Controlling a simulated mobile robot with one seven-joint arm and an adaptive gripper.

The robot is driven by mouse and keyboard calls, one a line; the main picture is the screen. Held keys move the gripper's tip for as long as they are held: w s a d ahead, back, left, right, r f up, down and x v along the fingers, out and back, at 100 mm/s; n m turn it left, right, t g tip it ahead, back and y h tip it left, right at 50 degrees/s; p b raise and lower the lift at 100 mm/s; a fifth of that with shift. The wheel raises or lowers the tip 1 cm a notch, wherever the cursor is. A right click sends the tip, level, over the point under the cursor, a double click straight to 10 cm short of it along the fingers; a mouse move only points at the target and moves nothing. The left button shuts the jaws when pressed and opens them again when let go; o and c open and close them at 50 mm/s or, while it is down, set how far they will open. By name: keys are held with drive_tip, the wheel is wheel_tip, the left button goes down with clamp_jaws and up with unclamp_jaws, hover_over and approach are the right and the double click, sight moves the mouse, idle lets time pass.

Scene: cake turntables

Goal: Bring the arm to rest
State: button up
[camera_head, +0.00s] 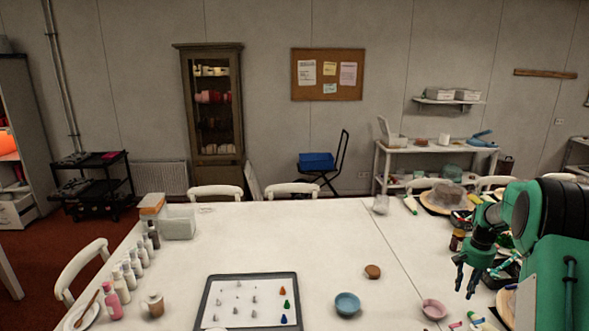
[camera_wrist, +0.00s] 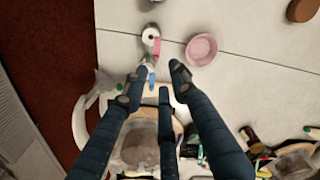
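My arm is at the right of the head view, folded beside my body. My gripper (camera_head: 470,278) hangs fingers-down over the right part of the white table (camera_head: 330,235). Its dark fingers are spread, with nothing between them. The wrist view also shows my gripper (camera_wrist: 157,82) with its fingers apart and empty. A pink bowl (camera_head: 434,309) stands on the table left of and below the gripper in the head view. It also shows in the wrist view (camera_wrist: 201,50), beyond the fingertips.
A dark-rimmed tray (camera_head: 211,301) with small tips lies front centre, and a blue bowl (camera_head: 347,304) stands right of it. A brown round item (camera_head: 372,271) is behind. Bottles (camera_head: 128,275) line the left. The right side is cluttered; the table's middle is clear.

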drive_tip(key=s+a+r+n+t, duration=0.1)
drive_tip(key=s+a+r, duration=0.4)
drive_tip(key=a+r, duration=0.35)
drive_tip(key=s+a+r+n+t, duration=0.15)
drive_tip(key=s+a+r, duration=0.25)
drive_tip(key=a+r, duration=0.5)
drive_tip(key=s+a+r+n, duration=0.1)
drive_tip(key=s+a+r, duration=0.4)
drive_tip(key=a+r, duration=0.45)
drive_tip(key=s+a+n+t, duration=0.1)
drive_tip(key=s+a+n, duration=0.1)
drive_tip(key=s+a, duration=0.6)
drive_tip(key=s+a+f+n+t, duration=0.1)
drive_tip(key=s+a+n+t, duration=0.1)
drive_tip(key=s+a, duration=0.7)
drive_tip(key=s, duration=0.8)
drive_tip(key=shift+s+a+f, duration=0.2)
drive_tip(key=shift+a+f, duration=0.1)
